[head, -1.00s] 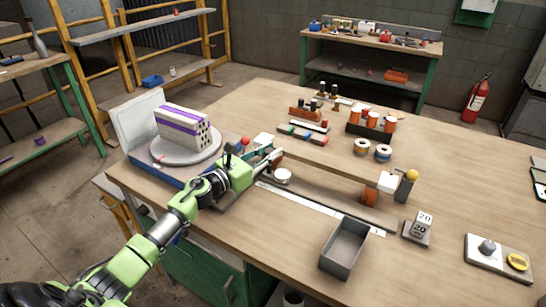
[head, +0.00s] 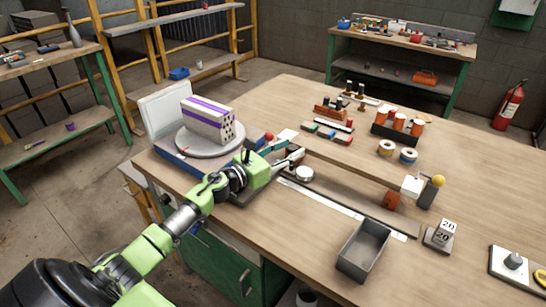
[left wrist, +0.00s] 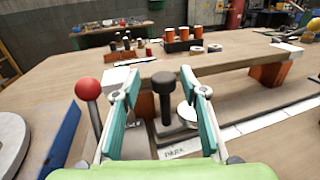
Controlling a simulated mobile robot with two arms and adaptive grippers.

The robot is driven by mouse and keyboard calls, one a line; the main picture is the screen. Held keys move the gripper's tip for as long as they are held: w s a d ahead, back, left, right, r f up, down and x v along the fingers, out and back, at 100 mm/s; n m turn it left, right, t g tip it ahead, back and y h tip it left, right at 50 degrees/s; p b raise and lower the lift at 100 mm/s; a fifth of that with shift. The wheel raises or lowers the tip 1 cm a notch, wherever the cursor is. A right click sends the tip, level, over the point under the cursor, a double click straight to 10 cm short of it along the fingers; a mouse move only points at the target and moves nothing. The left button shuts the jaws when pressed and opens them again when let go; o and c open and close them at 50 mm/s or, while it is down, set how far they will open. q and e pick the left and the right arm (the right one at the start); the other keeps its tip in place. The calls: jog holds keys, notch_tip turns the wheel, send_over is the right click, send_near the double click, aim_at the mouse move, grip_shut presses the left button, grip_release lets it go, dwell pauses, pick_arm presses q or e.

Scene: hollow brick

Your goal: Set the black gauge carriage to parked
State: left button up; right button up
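The black gauge carriage (left wrist: 165,112) shows in the left wrist view as a dark upright post with a round knob on a dark base. A white disc (left wrist: 187,112) is beside the post, partly behind a finger. A white label (left wrist: 178,151) lies in front of the base; its lettering is too small to read surely. My left gripper (left wrist: 160,93) is open, with one teal finger on each side of the post and visible gaps. In the head view my left gripper (head: 291,152) is at the rail's left end, by the white disc (head: 304,173); the post is hidden there. My right gripper is out of view.
A red-ball lever (left wrist: 88,92) stands just left of the fingers. A beam on orange blocks (left wrist: 268,75) runs behind the rail. A turntable with a brick (head: 207,120) is at the left; a grey tray (head: 363,250) is in front. The table's right side has bare room.

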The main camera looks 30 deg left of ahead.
pick_arm(q)
jog(key=v, duration=1.1)
jog(key=shift+a, duration=0.1)
